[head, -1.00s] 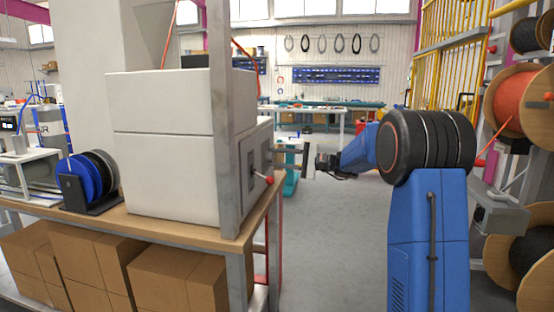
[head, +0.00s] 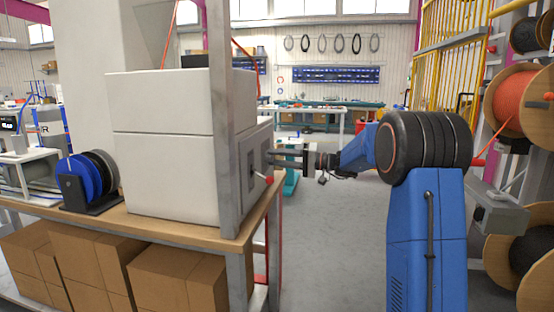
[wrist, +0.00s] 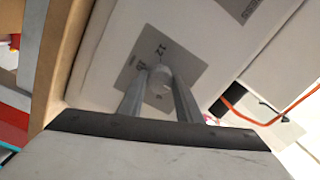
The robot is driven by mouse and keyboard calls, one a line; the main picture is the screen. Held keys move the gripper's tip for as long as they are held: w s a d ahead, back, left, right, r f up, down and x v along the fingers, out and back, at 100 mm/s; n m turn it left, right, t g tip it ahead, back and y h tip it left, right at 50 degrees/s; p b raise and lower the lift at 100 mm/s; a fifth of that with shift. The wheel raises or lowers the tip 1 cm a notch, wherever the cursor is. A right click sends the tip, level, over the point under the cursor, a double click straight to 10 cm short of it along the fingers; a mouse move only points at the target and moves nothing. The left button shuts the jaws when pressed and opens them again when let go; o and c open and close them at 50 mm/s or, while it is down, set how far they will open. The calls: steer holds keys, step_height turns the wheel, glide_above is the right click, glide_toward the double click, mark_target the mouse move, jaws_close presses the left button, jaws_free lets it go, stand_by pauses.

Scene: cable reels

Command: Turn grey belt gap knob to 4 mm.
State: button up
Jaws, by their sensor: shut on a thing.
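The grey belt gap knob (wrist: 158,84) sits on a grey square dial plate (wrist: 150,55) on the white machine's side panel. In the wrist view, the two fingers of my gripper (wrist: 159,92) lie on either side of the knob, shut on it. The plate carries dark markings, too small and rotated to read surely, so the knob's setting cannot be told. In the head view, my gripper (head: 272,159) reaches left to the side of the white machine (head: 165,170); the knob is not clear there.
A lever with a red ball end (head: 268,180) sticks out of the machine just below my gripper. A grey upright post (head: 222,120) stands in front of the machine. Cable reels (head: 527,105) stand at the right. The floor between is open.

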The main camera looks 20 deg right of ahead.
steer(key=shift+f+n, duration=0.1)
steer(key=shift+n, duration=0.2)
steer(key=o, duration=1)
steer(key=shift+o, duration=0.2)
steer(key=shift+s+d, duration=0.1)
steer(key=shift+d, duration=0.05)
steer(key=v, duration=1.7)
steer(key=shift+d, duration=0.1)
